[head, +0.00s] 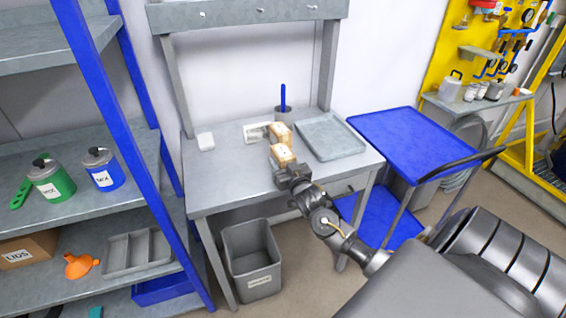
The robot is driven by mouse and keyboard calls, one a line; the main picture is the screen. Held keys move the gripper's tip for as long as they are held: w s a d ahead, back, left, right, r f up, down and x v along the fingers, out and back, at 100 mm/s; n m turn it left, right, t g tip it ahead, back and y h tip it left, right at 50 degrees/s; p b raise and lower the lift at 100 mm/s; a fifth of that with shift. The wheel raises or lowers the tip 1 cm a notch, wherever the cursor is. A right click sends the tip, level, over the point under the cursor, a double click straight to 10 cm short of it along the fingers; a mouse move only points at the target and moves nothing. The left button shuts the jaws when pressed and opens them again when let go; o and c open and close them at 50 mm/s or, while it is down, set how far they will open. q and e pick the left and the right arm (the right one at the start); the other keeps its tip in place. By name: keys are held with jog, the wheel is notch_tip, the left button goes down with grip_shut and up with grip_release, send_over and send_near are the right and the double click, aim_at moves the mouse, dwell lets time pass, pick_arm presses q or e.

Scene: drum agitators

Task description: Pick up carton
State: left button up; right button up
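Two small tan cartons are on or above the grey workbench (228,178). The nearer carton (283,153) is directly at the tip of my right gripper (287,168), whose arm comes in from the lower right. The fingers overlap the lower part of this carton. I cannot tell whether they are closed on it, or whether it touches the bench top. The farther carton (280,131) stands just behind it, partly hidden. My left gripper is not in view.
A grey tray (330,137) lies right of the cartons. A dark cup (283,114) with a blue stick, a printed card (256,133) and a white block (206,141) are on the bench. A blue cart (410,140) stands right, a shelf rack (110,190) left. The bench's front left is clear.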

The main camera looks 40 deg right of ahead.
aim_at(283, 161)
jog(key=shift+r, duration=0.65)
jog(key=s+a+r, duration=0.1)
jog(key=r, duration=0.1)
jog(key=s+a+r+b, duration=0.1)
jog(key=r, duration=0.1)
jog(key=s+a+r, duration=0.1)
jog(key=r, duration=0.2)
jog(key=shift+s+r+b, duration=0.1)
jog(key=shift+s+b, duration=0.15)
jog(key=shift+b, duration=0.05)
jog(key=s+a+r, duration=0.5)
jog(key=s+a, duration=0.1)
jog(key=s, duration=0.1)
jog(key=s+a+f+n+y, duration=0.1)
jog(key=a+f+y, duration=0.1)
jog(key=a, duration=0.5)
jog(key=s+a+f+n+y, duration=0.1)
jog(key=a+f+n+y, duration=0.1)
jog(key=a, duration=0.5)
jog(key=shift+s+a+f+t+y+b, duration=0.3)
jog(key=shift+a+y+b, duration=0.1)
jog(key=shift+y, duration=0.1)
jog(key=shift+w+a, duration=0.15)
